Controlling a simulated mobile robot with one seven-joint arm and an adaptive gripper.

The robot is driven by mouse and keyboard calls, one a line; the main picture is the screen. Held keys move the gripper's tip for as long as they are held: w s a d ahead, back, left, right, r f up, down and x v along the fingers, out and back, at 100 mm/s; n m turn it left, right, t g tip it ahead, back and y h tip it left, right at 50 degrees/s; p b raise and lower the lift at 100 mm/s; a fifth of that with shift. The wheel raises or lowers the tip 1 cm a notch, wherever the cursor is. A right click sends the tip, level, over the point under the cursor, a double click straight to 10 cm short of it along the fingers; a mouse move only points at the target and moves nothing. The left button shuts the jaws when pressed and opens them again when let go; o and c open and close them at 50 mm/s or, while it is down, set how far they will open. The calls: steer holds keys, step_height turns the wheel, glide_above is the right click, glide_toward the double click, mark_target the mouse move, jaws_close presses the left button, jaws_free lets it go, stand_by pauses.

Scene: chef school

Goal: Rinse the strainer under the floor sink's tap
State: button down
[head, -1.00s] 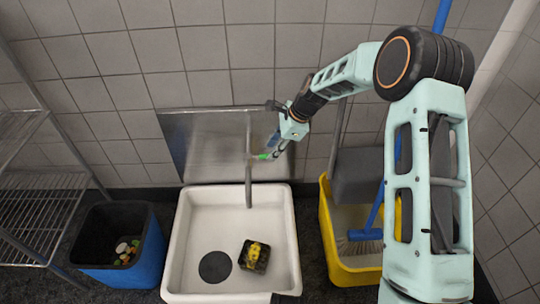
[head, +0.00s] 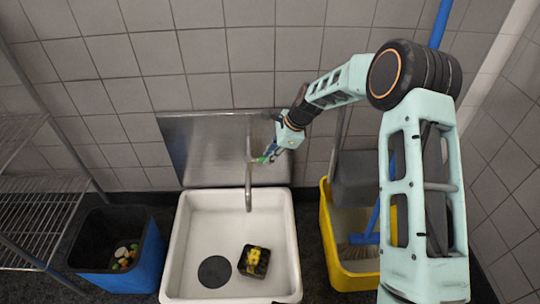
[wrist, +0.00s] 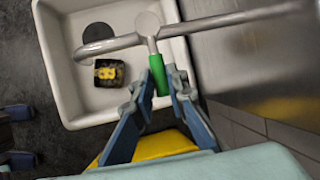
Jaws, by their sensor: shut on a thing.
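The strainer seems to be the small dark square basket (head: 254,261) with yellow stuff in it, on the floor of the white floor sink (head: 182,240), right of the round dark drain. It also shows in the wrist view (wrist: 106,70). The metal tap (head: 248,180) reaches out over the sink from the back. My gripper (head: 270,151) is beside the tap, behind and above the strainer. In the wrist view my gripper (wrist: 161,80) is shut on the green tap handle (wrist: 158,76). I see no water from the spout.
A blue bin (head: 150,256) with scraps stands left of the sink, by a wire rack (head: 40,195). A yellow mop bucket (head: 328,225) stands close on the right with a blue-handled broom (head: 372,222). A steel splash panel (head: 205,150) is behind the tap.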

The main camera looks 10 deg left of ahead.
steer(key=s+m+t+p, duration=0.1)
steer(key=m+p, duration=0.1)
steer(key=s+m+h+p, duration=0.1)
steer(key=s+m+p, duration=0.1)
steer(key=shift+s+m+t, duration=0.1)
steer(key=shift+m+t, duration=0.3)
steer(key=c, duration=1.9)
jaws_free()
steer(key=v, duration=1.2)
